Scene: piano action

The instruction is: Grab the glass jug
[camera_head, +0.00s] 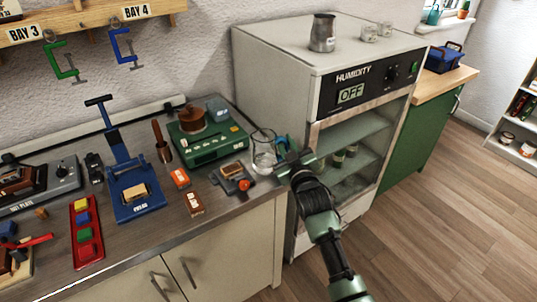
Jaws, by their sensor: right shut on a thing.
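The glass jug (262,155) is a clear, see-through vessel. It stands upright at the right end of the workbench, close to the humidity cabinet. My right gripper (280,155) has come in from the lower right and is shut on the jug's right side. The fingertips are small and partly hidden, so the exact grip point is hard to see. I cannot tell whether the jug's base touches the bench. My left gripper is not in view.
The humidity cabinet (276,60) stands right behind the jug, with a metal pitcher (323,33) on top. A green device (209,142) and a small grey tool with an orange knob (234,178) are left of the jug. A blue press (135,190) stands farther left.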

